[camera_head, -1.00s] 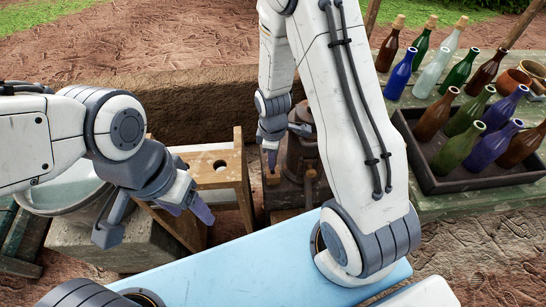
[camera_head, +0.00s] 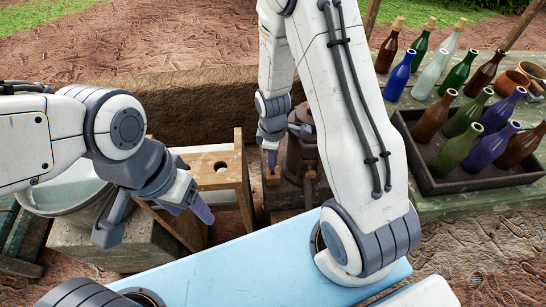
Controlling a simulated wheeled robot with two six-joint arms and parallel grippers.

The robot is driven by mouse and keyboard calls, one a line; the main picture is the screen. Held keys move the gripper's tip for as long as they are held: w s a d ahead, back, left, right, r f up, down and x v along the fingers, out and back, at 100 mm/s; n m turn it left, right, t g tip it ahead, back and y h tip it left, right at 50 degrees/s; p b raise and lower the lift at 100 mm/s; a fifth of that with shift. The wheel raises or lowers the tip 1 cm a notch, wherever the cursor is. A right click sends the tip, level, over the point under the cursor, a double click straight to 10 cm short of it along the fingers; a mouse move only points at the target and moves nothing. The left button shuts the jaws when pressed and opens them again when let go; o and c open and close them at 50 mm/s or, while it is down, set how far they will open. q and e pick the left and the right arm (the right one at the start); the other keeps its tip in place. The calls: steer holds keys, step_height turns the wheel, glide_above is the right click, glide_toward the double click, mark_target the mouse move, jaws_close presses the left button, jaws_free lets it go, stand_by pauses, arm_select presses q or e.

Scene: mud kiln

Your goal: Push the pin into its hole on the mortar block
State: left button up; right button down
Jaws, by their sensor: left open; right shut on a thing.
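The mortar block (camera_head: 299,168) is a dark, squat block in the middle of the head view, partly covered by my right arm. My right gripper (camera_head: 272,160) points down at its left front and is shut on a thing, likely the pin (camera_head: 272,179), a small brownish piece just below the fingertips. The hole itself is hidden, and I cannot tell how deep the pin sits. My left gripper (camera_head: 156,222) is open and empty, low in front of the wooden stand, apart from the block.
A wooden stand (camera_head: 240,176) with a round hole in its top stands left of the block. A grey basin (camera_head: 62,196) is behind my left arm. A dark crate (camera_head: 430,182) of bottles sits on the right table. A light blue surface (camera_head: 262,258) lies in front.

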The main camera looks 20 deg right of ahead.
stand_by(1.0)
steer(key=shift+f, duration=0.55)
steer(key=c, duration=0.6)
jaws_free()
step_height(320, 180, up, 10)
steer(key=shift+r, duration=0.25)
